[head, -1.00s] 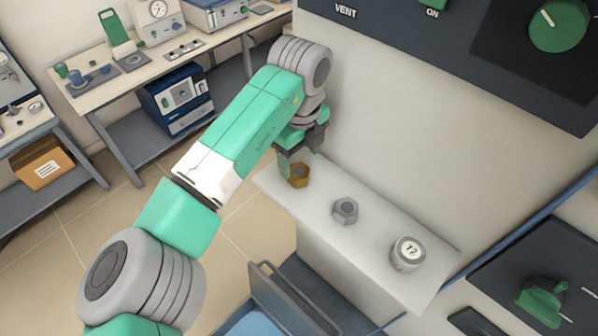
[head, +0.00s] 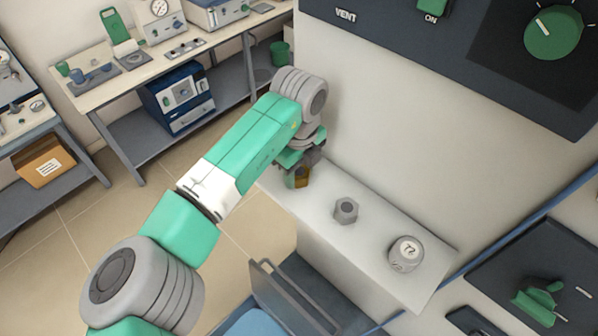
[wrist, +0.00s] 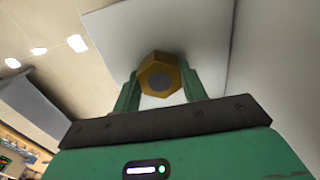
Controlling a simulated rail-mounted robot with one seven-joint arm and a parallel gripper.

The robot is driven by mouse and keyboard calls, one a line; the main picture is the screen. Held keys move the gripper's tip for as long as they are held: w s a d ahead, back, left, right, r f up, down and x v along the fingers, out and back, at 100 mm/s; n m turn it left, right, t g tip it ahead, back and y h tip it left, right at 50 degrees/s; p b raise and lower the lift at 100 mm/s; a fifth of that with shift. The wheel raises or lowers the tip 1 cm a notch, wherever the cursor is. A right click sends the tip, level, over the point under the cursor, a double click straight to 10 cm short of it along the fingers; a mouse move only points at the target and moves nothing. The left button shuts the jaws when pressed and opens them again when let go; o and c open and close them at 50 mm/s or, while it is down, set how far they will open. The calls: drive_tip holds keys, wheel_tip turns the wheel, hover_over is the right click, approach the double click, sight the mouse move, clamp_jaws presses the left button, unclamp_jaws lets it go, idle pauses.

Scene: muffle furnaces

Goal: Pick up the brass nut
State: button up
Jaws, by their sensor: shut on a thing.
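The brass nut (wrist: 160,76) is a gold hexagonal piece with a round grey centre, between the two green fingers in the wrist view. In the head view the brass nut (head: 301,177) is partly hidden by my gripper, at the far left end of the white ledge (head: 376,221). My gripper (wrist: 160,90) is shut on the brass nut; it also shows in the head view (head: 297,178). I cannot tell whether the nut still touches the ledge.
A grey steel hex nut (head: 345,210) stands mid-ledge. A round grey weight marked T2 (head: 406,253) stands near the ledge's right end. A furnace panel with a green knob (head: 553,33) overhangs the upper right. Bare ledge lies between the objects.

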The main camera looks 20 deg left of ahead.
sight(300, 174)
drive_tip(key=shift+r, duration=0.1)
drive_tip(key=r, duration=0.1)
drive_tip(key=r+b, duration=0.1)
drive_tip(key=r, duration=0.1)
drive_tip(key=shift+s+d+r, duration=0.15)
drive_tip(key=shift+s+d, duration=0.05)
drive_tip(key=shift+d, duration=0.05)
drive_tip(key=s+d+r+b, duration=0.1)
drive_tip(key=s+d, duration=0.9)
drive_tip(key=s, duration=0.1)
drive_tip(key=shift+d+r, duration=0.25)
drive_tip(key=shift+r, duration=0.05)
